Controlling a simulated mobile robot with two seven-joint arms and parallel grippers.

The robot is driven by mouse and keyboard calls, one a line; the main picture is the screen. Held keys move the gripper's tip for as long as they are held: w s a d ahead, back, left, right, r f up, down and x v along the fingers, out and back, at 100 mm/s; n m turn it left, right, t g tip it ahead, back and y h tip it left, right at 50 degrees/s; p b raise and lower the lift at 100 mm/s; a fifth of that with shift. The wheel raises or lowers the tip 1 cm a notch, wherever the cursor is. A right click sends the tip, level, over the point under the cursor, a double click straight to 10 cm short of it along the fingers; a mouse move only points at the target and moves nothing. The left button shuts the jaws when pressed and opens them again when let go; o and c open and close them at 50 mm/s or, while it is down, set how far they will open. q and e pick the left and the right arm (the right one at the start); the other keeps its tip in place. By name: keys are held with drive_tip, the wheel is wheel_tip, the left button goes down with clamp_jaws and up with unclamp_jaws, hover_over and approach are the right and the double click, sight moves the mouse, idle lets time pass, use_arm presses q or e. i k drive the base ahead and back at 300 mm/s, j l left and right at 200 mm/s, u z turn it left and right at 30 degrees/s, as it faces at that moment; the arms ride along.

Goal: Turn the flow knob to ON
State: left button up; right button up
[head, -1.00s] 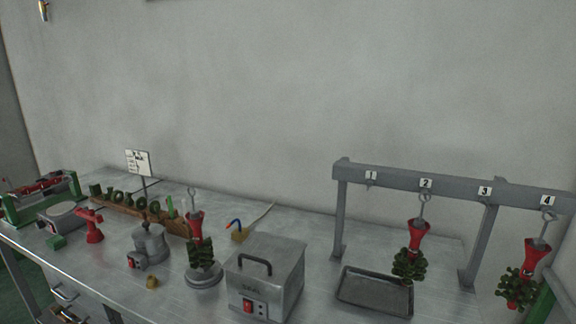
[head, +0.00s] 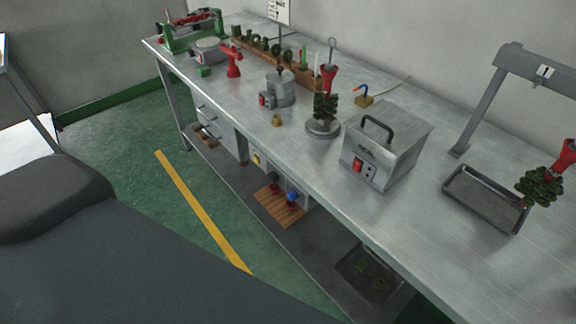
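I cannot tell for sure which part is the flow knob, and no ON marking is readable. Under the bench, a pale panel (head: 258,160) carries small fittings. Near it, a blue knob-like part (head: 292,197) and a dark red one (head: 274,184) sit above a small wooden board (head: 280,207). On the bench, a grey metal box (head: 388,145) with a dark handle has a red switch (head: 357,166) and small controls on its front. Neither of my grippers is in view.
The long metal bench (head: 300,165) runs diagonally, with a green-framed machine (head: 190,32) at its far end. A red-and-green wax tree stands on a round base (head: 323,128). A dark tray (head: 485,198) lies at right. The green floor (head: 120,125) before the bench is clear.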

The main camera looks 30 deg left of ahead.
sight(292, 196)
drive_tip(key=u, duration=0.85)
drive_tip(key=k+j+z, duration=0.1)
drive_tip(key=k+j, duration=0.15)
